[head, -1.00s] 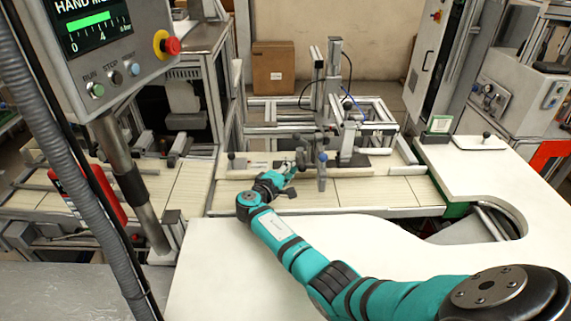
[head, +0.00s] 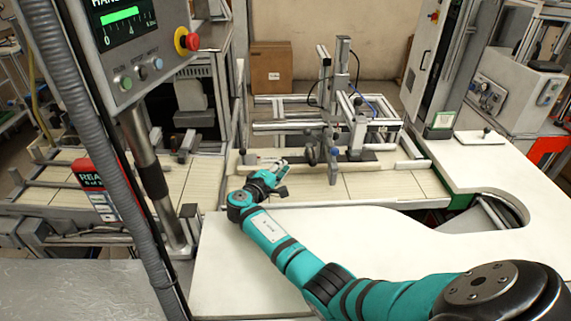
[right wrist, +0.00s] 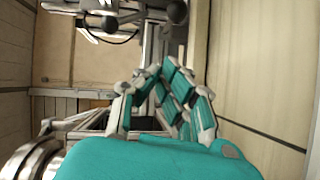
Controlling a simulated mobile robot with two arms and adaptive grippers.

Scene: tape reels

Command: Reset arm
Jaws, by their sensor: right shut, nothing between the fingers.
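My right arm (head: 285,248) is teal and black and reaches from the lower right of the head view to the pale slatted work surface. My right gripper (head: 281,168) is shut and empty, just above that surface. It is left of the upright grey clamp posts (head: 333,165), with a visible gap between. In the right wrist view its teal fingers (right wrist: 167,97) are close together with nothing between them. My left gripper is not in view. No tape reel can be made out clearly.
A metal frame fixture (head: 345,105) stands behind the gripper. A control panel (head: 140,50) on a post and a grey corrugated hose (head: 107,145) stand at the left. A white curved tabletop (head: 400,237) lies under the arm and is clear. A cardboard box (head: 271,66) is at the back.

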